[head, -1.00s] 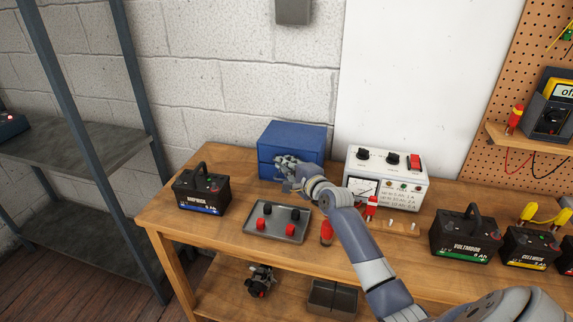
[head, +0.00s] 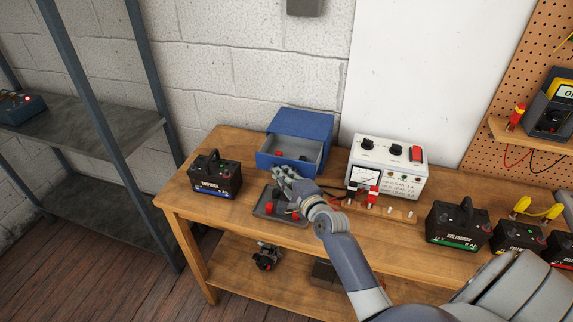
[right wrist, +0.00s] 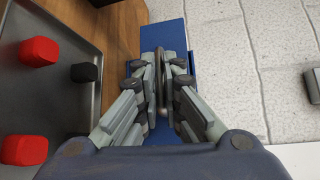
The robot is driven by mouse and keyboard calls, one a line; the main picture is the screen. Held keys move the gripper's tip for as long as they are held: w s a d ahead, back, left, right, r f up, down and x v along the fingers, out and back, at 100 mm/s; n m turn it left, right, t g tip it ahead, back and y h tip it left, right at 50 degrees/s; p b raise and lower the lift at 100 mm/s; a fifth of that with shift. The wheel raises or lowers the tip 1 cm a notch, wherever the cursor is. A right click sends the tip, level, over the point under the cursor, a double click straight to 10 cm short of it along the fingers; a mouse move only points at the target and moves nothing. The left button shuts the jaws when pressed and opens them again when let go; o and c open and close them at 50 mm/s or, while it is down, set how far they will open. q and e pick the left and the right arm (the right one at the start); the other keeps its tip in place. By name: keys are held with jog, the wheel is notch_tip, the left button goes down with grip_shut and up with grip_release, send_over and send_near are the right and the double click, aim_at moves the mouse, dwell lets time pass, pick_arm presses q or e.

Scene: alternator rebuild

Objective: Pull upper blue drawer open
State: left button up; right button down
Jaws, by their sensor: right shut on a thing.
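The small blue drawer cabinet (head: 303,122) stands at the back of the wooden bench against the wall. Its upper drawer (head: 264,162) is pulled out towards me, and its grey inside shows with small dark and reddish items in it. My right gripper (head: 283,173) is at the drawer's front, partly covering it. In the right wrist view my right gripper (right wrist: 158,62) is shut on the drawer's handle, a thin dark bar between the fingertips, with blue cabinet surface behind. The lower drawer is hidden. My left gripper is not in view.
A grey tray (head: 262,211) with red and black caps lies just below my right gripper, partly hidden by it. A black battery (head: 215,177) stands left of it. A white power supply (head: 400,155) stands right of the cabinet. More batteries (head: 458,227) are at the right.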

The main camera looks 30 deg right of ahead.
jog(key=c, duration=1.8)
grip_release()
jog(key=shift+w, duration=0.1)
jog(key=shift+o, duration=0.2)
jog(key=s+r, duration=0.1)
jog(key=s, duration=1.1)
jog(key=shift+a+r, duration=0.35)
jog(key=shift+r, duration=0.05)
jog(key=shift+w, duration=0.1)
